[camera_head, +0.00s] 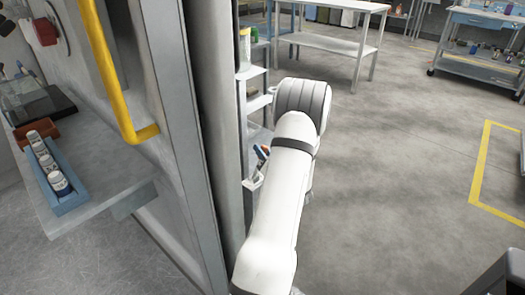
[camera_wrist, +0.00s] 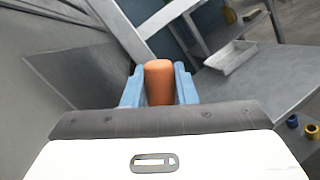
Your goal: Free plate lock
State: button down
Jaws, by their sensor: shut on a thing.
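In the wrist view my gripper (camera_wrist: 159,72) has its two blue fingers closed on the sides of an upright-looking orange cylinder (camera_wrist: 159,84) with a rounded top. I cannot tell whether the cylinder is free or fixed to something below, as my gripper body hides its lower end. I cannot make out a plate lock by shape in either view. In the head view my white arm reaches forward on the right of a grey post, and my gripper and the cylinder are hidden.
A yellow handle (camera_head: 114,75) is on the grey panel at left. A blue tray (camera_head: 71,199) with white-capped bottles sits on a shelf (camera_head: 100,212). A stepped rack (camera_head: 256,103) stands beside my arm. The floor (camera_head: 400,170) at right is open.

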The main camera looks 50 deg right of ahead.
jog(key=shift+s+d+f, duration=0.1)
jog(key=shift+s+f, duration=0.05)
jog(key=shift+f, duration=0.05)
jog(key=c, duration=1.4)
grip_release()
jog(key=shift+o, duration=1.2)
jog(key=shift+r, duration=0.15)
jog(key=v, duration=0.7)
jog(key=shift+s+a+p, duration=0.2)
jog(key=shift+s+p, duration=0.1)
jog(key=shift+p, duration=0.15)
